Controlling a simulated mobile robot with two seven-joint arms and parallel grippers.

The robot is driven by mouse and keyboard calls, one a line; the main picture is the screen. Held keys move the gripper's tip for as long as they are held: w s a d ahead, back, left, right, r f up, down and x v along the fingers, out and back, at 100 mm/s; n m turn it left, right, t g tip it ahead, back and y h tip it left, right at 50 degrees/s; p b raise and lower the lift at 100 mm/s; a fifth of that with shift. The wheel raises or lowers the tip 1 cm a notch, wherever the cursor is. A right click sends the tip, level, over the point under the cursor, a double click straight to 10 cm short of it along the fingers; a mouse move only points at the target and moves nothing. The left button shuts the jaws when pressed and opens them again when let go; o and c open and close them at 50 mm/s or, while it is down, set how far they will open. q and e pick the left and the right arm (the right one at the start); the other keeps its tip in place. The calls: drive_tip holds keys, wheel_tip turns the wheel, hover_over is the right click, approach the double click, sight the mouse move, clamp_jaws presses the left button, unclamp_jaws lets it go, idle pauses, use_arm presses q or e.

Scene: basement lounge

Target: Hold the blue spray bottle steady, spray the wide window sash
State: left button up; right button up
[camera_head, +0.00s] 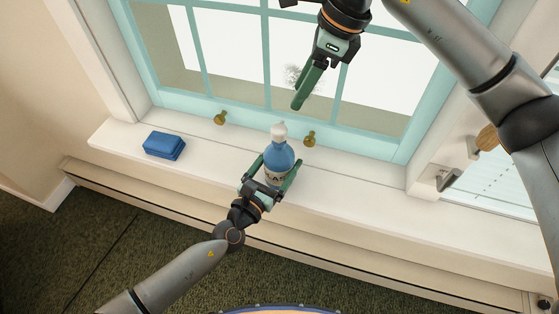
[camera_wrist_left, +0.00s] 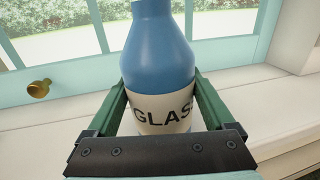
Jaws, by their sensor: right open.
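The blue spray bottle (camera_head: 280,158) has a white top and a pale label. It stands upright on the white sill; the left wrist view shows its blue body (camera_wrist_left: 160,55) and label lettering close up. My left gripper (camera_head: 276,168) has one green finger on each side of the bottle, shut on its body. My right gripper (camera_head: 298,104) is open and empty, above and beyond the bottle, in front of the window. The wide window sash (camera_head: 206,105) has a pale turquoise frame with several panes. A grey smudge (camera_head: 291,76) shows on the glass beside my right gripper.
A blue sponge-like block (camera_head: 164,146) lies on the sill (camera_head: 215,160) at the left. Two brass knobs, left (camera_head: 220,118) and right (camera_head: 309,139), stand on the sash's lower rail. At the right are a wooden-handled tool (camera_head: 485,140) and a metal bracket (camera_head: 446,180).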

use_arm(q)
clamp_jaws()
use_arm(e)
clamp_jaws()
idle(0.5)
idle(1.4)
